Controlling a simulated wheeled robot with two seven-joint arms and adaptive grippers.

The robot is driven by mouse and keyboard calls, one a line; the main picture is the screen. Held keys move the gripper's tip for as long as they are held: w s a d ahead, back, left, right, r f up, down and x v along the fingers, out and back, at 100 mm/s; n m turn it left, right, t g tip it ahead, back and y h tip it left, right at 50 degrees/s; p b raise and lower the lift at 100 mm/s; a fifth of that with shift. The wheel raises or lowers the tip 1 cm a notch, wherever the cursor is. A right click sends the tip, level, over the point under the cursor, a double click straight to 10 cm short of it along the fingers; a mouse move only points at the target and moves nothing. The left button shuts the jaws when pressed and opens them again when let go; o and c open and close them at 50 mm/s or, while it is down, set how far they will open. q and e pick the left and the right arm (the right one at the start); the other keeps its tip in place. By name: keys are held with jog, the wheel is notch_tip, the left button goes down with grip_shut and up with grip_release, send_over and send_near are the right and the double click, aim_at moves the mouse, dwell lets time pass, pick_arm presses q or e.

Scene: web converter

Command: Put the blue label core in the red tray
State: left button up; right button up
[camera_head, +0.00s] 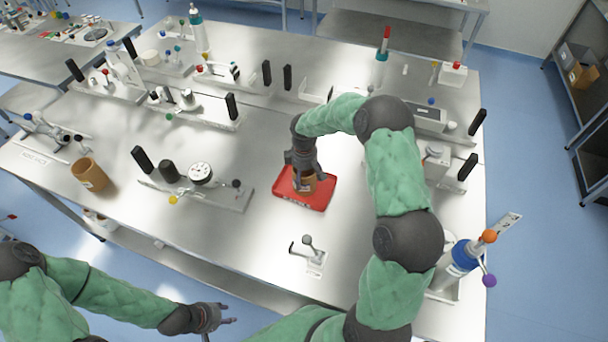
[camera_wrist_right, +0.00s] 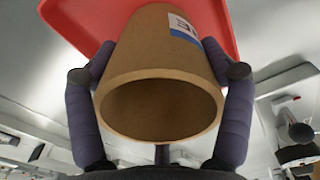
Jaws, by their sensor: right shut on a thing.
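The blue label core is a brown cardboard tube (camera_wrist_right: 160,70) with a white, blue-edged label, partly seen, in the right wrist view. In the head view the core (camera_head: 305,183) is upright over the red tray (camera_head: 290,201). My right gripper (camera_head: 303,174) is shut around the core, with fingers on both sides in the wrist view (camera_wrist_right: 160,75). The red tray also shows behind the core there (camera_wrist_right: 75,22). I cannot tell whether the core's bottom touches the tray. My left gripper (camera_head: 226,313) is open and empty, off the table's front edge.
Another brown core (camera_head: 88,174) stands on the table at the left. A fixture with a round dial (camera_head: 200,173) is left of the tray. A small lever device (camera_head: 312,257) is in front of it. A blue-banded bottle (camera_head: 462,258) stands at the right edge.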

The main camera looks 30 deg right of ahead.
jog(key=shift+f, duration=0.1)
jog(key=shift+f, duration=0.15)
jog(key=o, duration=1.1)
jog(key=shift+r, duration=0.2)
notch_tip(320, 180, up, 12)
